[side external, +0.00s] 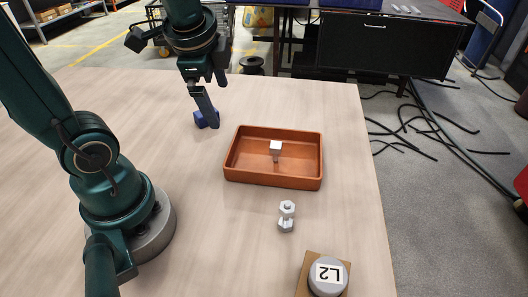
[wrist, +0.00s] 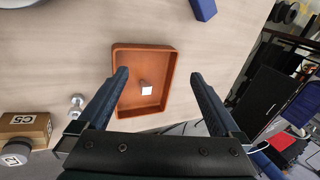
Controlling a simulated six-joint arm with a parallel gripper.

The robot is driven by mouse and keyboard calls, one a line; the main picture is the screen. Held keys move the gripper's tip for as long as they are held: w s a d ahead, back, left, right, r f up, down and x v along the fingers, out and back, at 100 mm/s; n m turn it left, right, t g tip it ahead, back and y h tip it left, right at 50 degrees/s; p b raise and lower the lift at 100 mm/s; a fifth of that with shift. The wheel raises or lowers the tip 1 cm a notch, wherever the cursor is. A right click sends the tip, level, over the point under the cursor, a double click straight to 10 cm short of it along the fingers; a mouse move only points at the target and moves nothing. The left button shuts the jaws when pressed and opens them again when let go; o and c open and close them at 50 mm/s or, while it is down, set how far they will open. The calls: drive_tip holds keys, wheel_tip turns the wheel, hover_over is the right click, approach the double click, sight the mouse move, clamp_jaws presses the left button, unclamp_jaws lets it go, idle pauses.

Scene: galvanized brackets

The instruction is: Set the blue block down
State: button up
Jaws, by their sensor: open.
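The blue block (side external: 199,119) sits on the wooden table, left of the terracotta tray (side external: 231,166) in the side view. In the wrist view the blue block (wrist: 204,9) is at the top edge, partly cut off, beyond the right fingertip and not between the fingers. My gripper (side external: 211,121) overlaps the block in the side view, its fingers hiding part of it. In the wrist view my gripper (wrist: 159,75) has its fingers wide apart with nothing held between them. Any contact between a finger and the block cannot be told.
A small metal piece with a pale square top (side external: 276,147) is inside the tray. A silver bolt-like part (side external: 286,216) stands in front of it. A grey cylinder marked L2 (side external: 328,277) is on a brown box near the front edge. The table behind the tray is clear.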

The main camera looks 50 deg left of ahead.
drive_tip(key=s+d+n+t+h, duration=0.2)
drive_tip(key=s+d+n, duration=0.3)
drive_tip(key=d+n, duration=0.3)
drive_tip(key=shift+s+r+h, duration=0.15)
drive_tip(key=shift+r+h, duration=0.05)
drive_tip(key=shift+h, duration=0.4)
